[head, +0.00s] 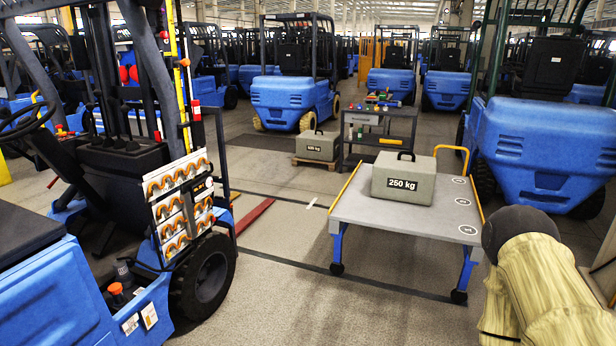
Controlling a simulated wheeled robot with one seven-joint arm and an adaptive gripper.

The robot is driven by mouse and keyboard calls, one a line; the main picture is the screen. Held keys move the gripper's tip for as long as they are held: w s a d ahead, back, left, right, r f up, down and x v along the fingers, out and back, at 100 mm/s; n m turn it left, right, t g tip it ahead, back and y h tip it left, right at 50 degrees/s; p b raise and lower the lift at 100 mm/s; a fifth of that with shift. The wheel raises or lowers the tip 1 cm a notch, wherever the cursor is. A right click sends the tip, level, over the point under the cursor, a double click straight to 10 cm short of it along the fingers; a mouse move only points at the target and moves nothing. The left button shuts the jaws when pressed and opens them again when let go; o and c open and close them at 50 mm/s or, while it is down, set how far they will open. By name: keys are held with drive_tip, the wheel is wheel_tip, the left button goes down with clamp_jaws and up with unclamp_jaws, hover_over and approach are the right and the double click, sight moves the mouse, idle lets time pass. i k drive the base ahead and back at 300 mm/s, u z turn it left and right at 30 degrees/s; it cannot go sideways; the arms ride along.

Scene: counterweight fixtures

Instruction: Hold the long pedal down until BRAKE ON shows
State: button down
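The nearest blue forklift (45,285) fills the left side, with its steering wheel (28,120), a black lever console (120,155) and a dark footwell. I cannot make out a long pedal for certain; a small dark shape (123,272) low in the footwell is too unclear to name. An orange-topped knob (116,290) stands near it on the blue step. No BRAKE ON text is readable. My arm comes in at the bottom right, far from the forklift, with a dark rounded end. My gripper's fingers do not show.
A red bar (252,217) lies on the floor behind the front wheel (208,278). Beyond are a tool cart (378,140) and a second block (318,146). Front-centre floor is clear.

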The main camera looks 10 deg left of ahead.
sight(101, 244)
drive_tip(key=i, duration=1.2)
drive_tip(key=u, duration=2.5)
drive_tip(key=i, duration=1)
drive_tip(key=u, duration=0.05)
